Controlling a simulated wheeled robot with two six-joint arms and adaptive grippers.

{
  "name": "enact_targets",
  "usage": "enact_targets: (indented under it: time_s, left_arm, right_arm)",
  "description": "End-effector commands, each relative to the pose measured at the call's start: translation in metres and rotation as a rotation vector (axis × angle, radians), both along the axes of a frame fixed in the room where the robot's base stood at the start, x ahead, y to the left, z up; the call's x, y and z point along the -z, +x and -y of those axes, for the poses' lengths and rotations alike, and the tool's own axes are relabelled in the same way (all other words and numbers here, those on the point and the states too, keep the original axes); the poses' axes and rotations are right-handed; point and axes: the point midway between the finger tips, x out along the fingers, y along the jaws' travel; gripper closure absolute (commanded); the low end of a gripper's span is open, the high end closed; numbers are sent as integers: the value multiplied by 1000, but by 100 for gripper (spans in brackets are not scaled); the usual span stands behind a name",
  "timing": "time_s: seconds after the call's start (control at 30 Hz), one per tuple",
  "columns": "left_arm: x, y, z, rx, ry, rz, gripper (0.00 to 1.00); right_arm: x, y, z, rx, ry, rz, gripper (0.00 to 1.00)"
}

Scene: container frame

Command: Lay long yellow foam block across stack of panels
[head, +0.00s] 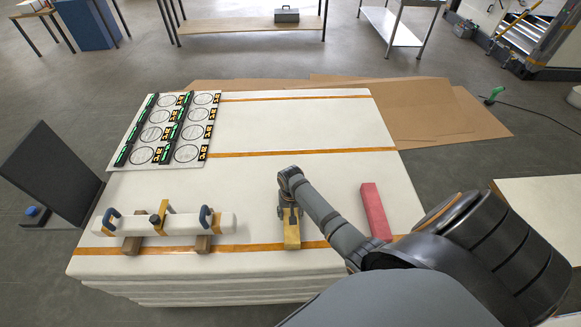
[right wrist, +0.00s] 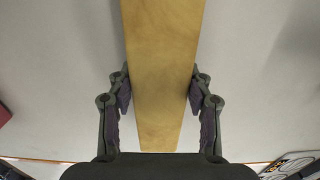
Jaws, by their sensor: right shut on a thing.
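The long yellow foam block (head: 292,236) is at the front middle of the stack of panels (head: 300,190), pointing from front to back. I cannot tell whether it rests on the top panel or is just above it. My right gripper (head: 289,212) reaches down over the block's far part. In the right wrist view the yellow block (right wrist: 164,50) runs between the two fingers of my right gripper (right wrist: 160,93), which are shut on its sides. My left gripper is not in view.
A red block (head: 375,211) lies to the right on the stack. A white bar with clamps (head: 185,224) lies on wooden blocks at the front left. The stack's middle is clear between orange straps (head: 300,152).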

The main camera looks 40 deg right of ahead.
Motion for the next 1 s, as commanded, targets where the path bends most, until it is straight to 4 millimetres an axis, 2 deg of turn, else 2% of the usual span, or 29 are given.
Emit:
enact_targets:
  time_s: [0.37,0.93,0.97,1.0]
  left_arm:
    - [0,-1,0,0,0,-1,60]
    - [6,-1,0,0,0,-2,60]
    - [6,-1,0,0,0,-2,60]
    - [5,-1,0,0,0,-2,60]
  right_arm:
    - [0,0,0,0,0,0,70]
    - [12,0,0,0,0,0,70]
    - [11,0,0,0,1,1,45]
    - [11,0,0,0,0,0,40]
